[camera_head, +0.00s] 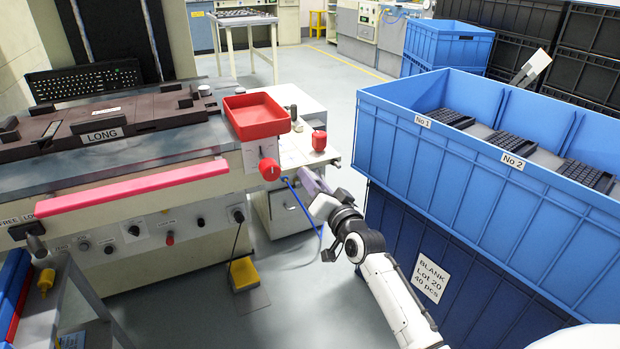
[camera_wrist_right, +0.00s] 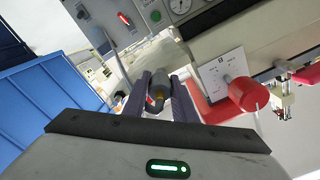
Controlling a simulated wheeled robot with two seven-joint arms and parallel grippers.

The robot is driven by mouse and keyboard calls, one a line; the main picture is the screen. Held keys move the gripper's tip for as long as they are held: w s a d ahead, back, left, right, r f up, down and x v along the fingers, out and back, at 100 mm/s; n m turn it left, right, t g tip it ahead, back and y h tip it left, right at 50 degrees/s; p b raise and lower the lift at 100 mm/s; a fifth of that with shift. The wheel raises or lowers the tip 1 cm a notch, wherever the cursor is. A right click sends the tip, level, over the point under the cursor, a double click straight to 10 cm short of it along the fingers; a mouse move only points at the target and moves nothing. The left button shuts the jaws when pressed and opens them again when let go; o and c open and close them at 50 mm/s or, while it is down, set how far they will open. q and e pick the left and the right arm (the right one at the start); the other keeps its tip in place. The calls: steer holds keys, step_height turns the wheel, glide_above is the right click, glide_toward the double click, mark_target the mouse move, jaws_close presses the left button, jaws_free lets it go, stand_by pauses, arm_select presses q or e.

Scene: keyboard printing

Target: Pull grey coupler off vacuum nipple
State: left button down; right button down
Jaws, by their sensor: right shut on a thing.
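My right gripper (camera_head: 314,186) is at the right end of the printing machine, beside the red knob (camera_head: 269,169). In the right wrist view its fingers (camera_wrist_right: 160,100) are closed on the grey coupler (camera_wrist_right: 158,88), a short grey cylinder with a brass-coloured end towards the camera. A blue hose (camera_head: 303,208) shows by the gripper in the head view and hangs down in a loop. The vacuum nipple cannot be made out in either view, so I cannot tell whether the coupler is still on it. My left gripper is not in view.
A red tray (camera_head: 256,116) sits on the machine's right corner, above the red knob, which also shows close by in the right wrist view (camera_wrist_right: 248,94). A blue crate (camera_head: 470,165) with black keyboards stands to the right.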

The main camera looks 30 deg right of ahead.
steer(key=shift+s, duration=0.15)
steer(key=shift+s+a+p, duration=0.15)
steer(key=shift+s+p, duration=0.5)
steer(key=shift+s, duration=0.2)
steer(key=shift+s+a+p, duration=0.1)
steer(key=shift+s+p, duration=0.55)
steer(key=shift+s, duration=0.2)
steer(key=shift+s+a+r+p, duration=0.15)
steer(key=shift+s+r+p, duration=0.75)
steer(key=shift+p, duration=0.4)
steer(key=shift+s+a+r+p, duration=0.15)
steer(key=shift+s+r+p, duration=0.5)
steer(key=shift+s+p, duration=0.55)
